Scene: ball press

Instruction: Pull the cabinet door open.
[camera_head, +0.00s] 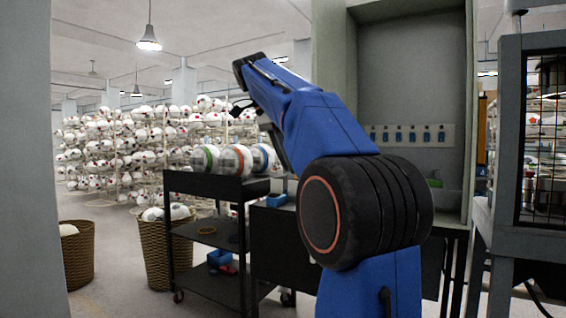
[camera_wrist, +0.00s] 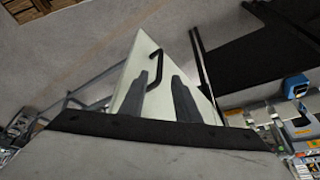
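A grey-green cabinet (camera_head: 415,75) stands behind my arm in the head view. Its inside shows, with a strip of small blue items on its back wall. In the wrist view, a pale panel (camera_wrist: 125,97) carries a bent black bar handle (camera_wrist: 154,68). I cannot match this panel to a part of the head view with certainty. My gripper (camera_wrist: 163,77) is open, its two dark fingers apart. The handle appears between or just past the fingertips; contact cannot be told. In the head view the gripper (camera_head: 242,107) is small and dark, at the upper left end of my blue arm.
A black cart (camera_head: 205,186) with several balls on top stands left of my arm. Wicker baskets (camera_head: 168,252) and ball racks (camera_head: 120,145) are farther left. A grey frame with wire mesh (camera_head: 541,150) stands close on the right. A grey panel (camera_head: 30,160) fills the left edge.

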